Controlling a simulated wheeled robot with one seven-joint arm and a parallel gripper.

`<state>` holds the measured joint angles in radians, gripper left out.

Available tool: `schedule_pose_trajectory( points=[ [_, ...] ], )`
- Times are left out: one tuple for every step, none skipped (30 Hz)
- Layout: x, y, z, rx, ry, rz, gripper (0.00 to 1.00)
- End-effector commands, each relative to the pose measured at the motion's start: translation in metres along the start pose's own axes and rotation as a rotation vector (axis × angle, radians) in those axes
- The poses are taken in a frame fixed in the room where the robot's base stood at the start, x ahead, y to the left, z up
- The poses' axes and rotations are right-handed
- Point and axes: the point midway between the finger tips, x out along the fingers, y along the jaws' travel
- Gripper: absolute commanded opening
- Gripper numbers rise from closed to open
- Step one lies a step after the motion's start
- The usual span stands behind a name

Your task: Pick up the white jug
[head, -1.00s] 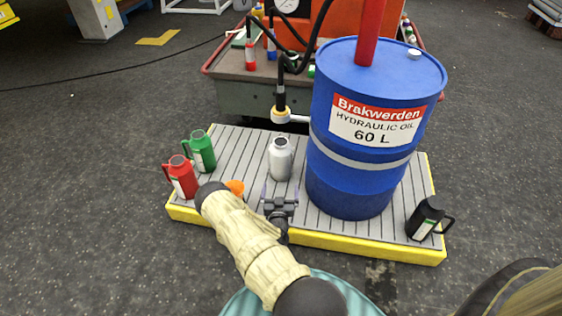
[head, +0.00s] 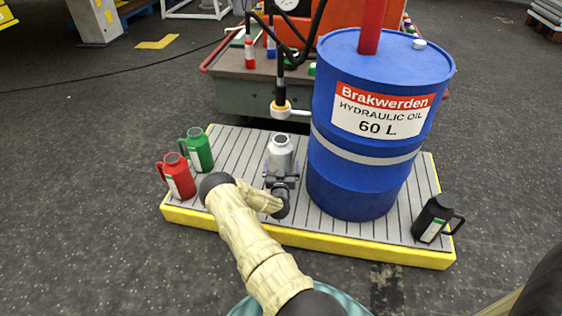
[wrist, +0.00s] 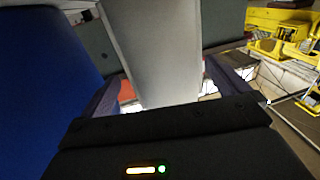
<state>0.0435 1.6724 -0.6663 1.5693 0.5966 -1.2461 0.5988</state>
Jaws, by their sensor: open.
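The white jug (head: 281,152) stands upright on the slatted platform, left of the blue drum, in the head view. Its lower part is hidden behind my gripper (head: 281,172). My gripper is open, with its two fingers on either side of the jug. In the wrist view the jug (wrist: 157,50) fills the middle as a pale grey-white body between the fingers of my gripper (wrist: 165,95). I cannot tell whether either finger touches it.
A blue oil drum (head: 368,185) stands close on the right. Red (head: 177,178) and green (head: 198,152) jugs stand left on the yellow-edged platform (head: 330,246), a black jug (head: 433,219) at its right end. A nozzle (head: 281,107) hangs behind the white jug.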

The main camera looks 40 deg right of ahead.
Motion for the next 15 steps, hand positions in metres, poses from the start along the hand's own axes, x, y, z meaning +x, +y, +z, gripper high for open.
schedule_pose_trajectory(
  points=[
    [0.0,0.0,-0.001,0.0,0.0,0.0,1.0],
    [0.0,0.0,-0.001,0.0,0.0,0.0,1.0],
    [0.0,0.0,0.0,0.0,0.0,0.0,1.0],
    [0.0,0.0,0.0,0.0,0.0,0.0,1.0],
    [0.0,0.0,0.0,0.0,0.001,0.0,1.0],
    [0.001,0.0,0.001,0.0,0.001,0.0,1.0],
    [0.003,0.0,0.001,0.0,0.001,0.0,1.0],
    [0.004,-0.001,0.002,0.0,0.002,-0.001,1.0],
    [0.007,-0.001,0.003,0.0,0.003,-0.001,1.0],
    [0.009,-0.001,0.003,0.0,0.003,-0.001,1.0],
    [0.012,-0.002,0.004,0.0,0.003,0.0,1.0],
    [0.016,-0.003,0.004,0.001,0.004,-0.001,1.0],
    [0.019,-0.003,0.004,0.001,0.004,-0.001,1.0],
    [0.022,-0.004,0.005,0.001,0.004,0.0,1.0],
    [0.026,-0.004,0.005,0.0,0.004,-0.001,1.0]
  ],
)
